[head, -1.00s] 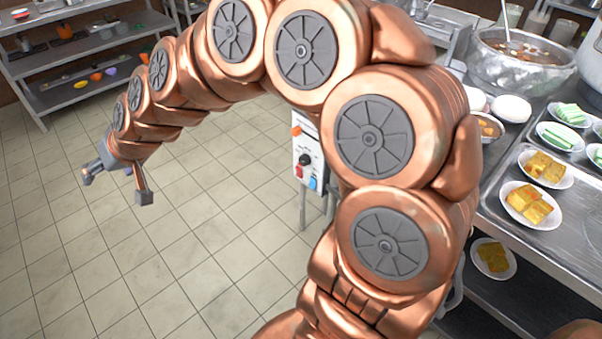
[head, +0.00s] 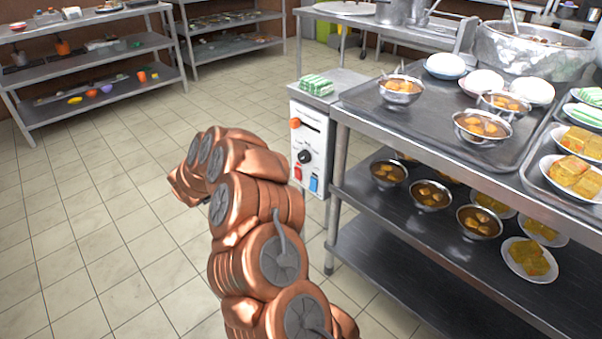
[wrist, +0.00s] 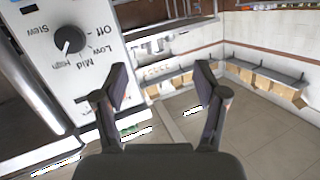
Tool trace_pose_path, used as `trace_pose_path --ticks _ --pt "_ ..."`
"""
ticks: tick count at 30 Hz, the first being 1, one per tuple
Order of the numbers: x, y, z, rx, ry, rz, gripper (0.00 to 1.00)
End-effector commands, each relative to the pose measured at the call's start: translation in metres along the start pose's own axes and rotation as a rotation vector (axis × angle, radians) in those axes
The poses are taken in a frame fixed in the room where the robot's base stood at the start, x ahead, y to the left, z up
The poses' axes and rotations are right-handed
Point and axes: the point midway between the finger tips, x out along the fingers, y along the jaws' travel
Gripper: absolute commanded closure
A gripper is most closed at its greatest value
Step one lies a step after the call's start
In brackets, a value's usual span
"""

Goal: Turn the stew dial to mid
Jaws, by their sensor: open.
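The stew dial (head: 304,156) is a black round knob on the front of a white control box (head: 309,135) in the head view. In the wrist view the dial (wrist: 70,40) is at upper left on the white panel, with upside-down labels Stew, Off, Low, Mid and High around it. In the head view my gripper is hidden behind my arm.
The box also has an orange knob (head: 295,123), a red switch (head: 298,172) and a blue switch (head: 314,183). A steel serving table (head: 420,121) with bowls and plates stands close on its right. Tiled floor (head: 110,220) is clear on the left.

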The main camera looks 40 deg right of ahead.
Motion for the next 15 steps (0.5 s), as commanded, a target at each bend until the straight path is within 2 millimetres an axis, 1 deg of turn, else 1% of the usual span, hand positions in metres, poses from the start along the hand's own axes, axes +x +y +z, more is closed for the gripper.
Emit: trace_pose_path --ticks 1,3,6,9,12,15 --pt "0.012 0.027 0.02 -0.029 0.043 0.077 0.28" --pt "0.022 0.059 0.026 -0.068 0.101 0.173 0.28" --pt "0.029 0.092 0.029 -0.107 0.164 0.276 0.28" --pt "0.03 0.111 0.029 -0.132 0.205 0.335 0.28" --pt "0.034 0.119 0.028 -0.143 0.219 0.36 0.28" --pt "0.042 0.124 0.025 -0.144 0.221 0.365 0.28"
